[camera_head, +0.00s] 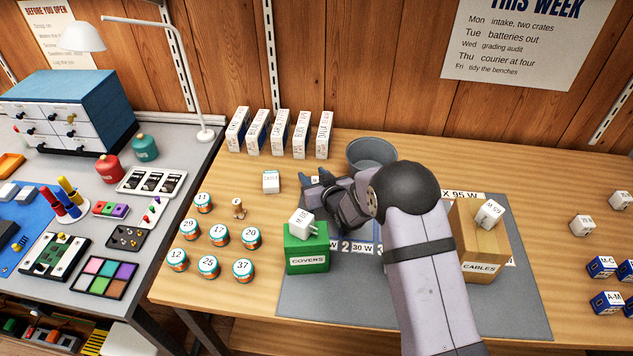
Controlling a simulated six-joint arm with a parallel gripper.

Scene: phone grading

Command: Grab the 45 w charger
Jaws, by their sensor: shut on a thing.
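My gripper (318,188) is above the bench, left of the grey bucket, and shut on a small white block (314,180). The jaws hide most of the block, so I cannot read its marking. A white charger (302,223) with dark lettering and prongs lies tilted on the green COVERS box (307,255). Another white charger (489,213) lies on the cardboard CABLES box (484,245). A white block (271,182) with small lettering stands on the bench left of my gripper. I cannot make out a 45 W marking on any of them.
A grey mat (330,302) with wattage labels lies under the boxes, partly hidden by my arm. Several numbered jars (220,235) stand at left, white upright boxes (279,133) behind. The grey bucket (371,153) stands behind my gripper. Blue boxes (606,302) stand at right.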

